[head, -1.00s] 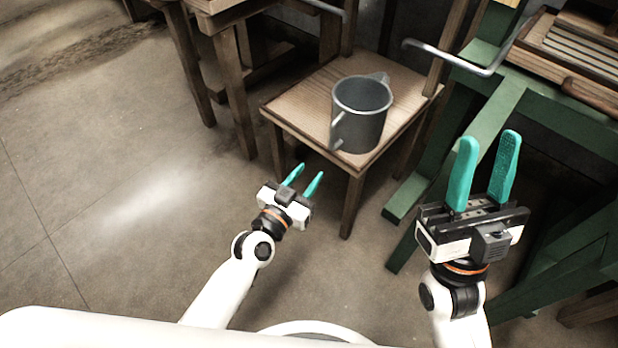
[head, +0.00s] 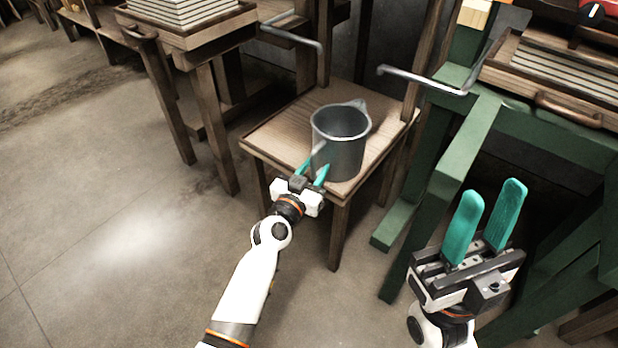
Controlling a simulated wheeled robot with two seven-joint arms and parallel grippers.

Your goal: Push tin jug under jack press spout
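The grey tin jug (head: 343,150) stands upright on a low wooden stool or shelf (head: 277,139), near its front right. Its handle faces front left and its pouring lip points to the back. My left gripper (head: 313,174) is at the stool's front edge, its teal fingers apart and reaching up beside the jug's handle side. I cannot tell whether the fingers touch the jug or handle. My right gripper (head: 488,229) is open and empty, in front of the green frame at right. I cannot identify the press spout in this view.
A green wooden frame (head: 462,152) stands to the right, with a grey metal bar (head: 425,82) jutting left. Another grey bar (head: 290,35) is behind the stool. A wooden table (head: 185,45) with stacked trays stands back left. Floor at left is clear.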

